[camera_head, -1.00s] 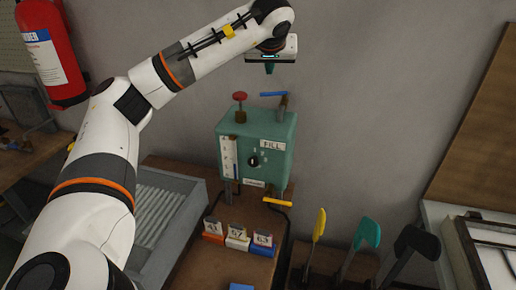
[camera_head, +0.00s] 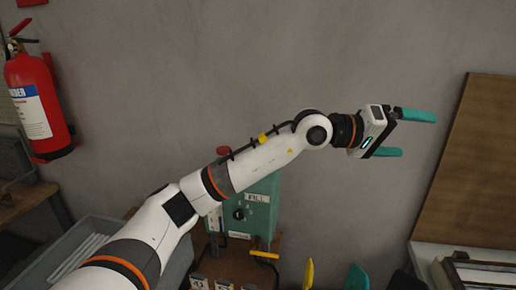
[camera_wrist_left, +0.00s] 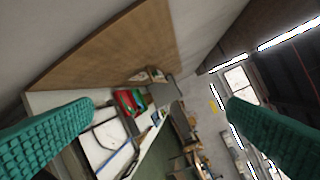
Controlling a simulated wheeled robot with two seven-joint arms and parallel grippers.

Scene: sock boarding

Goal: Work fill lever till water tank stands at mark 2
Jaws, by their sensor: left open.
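The teal water tank box marked FILL (camera_head: 262,197) stands low in the middle of the head view, partly behind my left arm. A dark round knob (camera_head: 239,214) is on its front, and a red knob (camera_head: 223,150) shows above it. The blue lever on its top is hidden behind my arm. A yellow lever (camera_head: 265,254) sticks out at its lower right. My left gripper (camera_head: 420,134) is open and empty, up and to the right of the tank, pointing right. Its teal fingers also show wide apart in the left wrist view (camera_wrist_left: 160,125). My right gripper is not seen.
A red fire extinguisher (camera_head: 38,105) hangs at the left. A grey ridged tray (camera_head: 32,272) is below it. A brown board (camera_head: 475,170) leans at the right, near my left fingertips. Yellow (camera_head: 309,273) and teal (camera_head: 358,278) upright shapes stand at the bottom.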

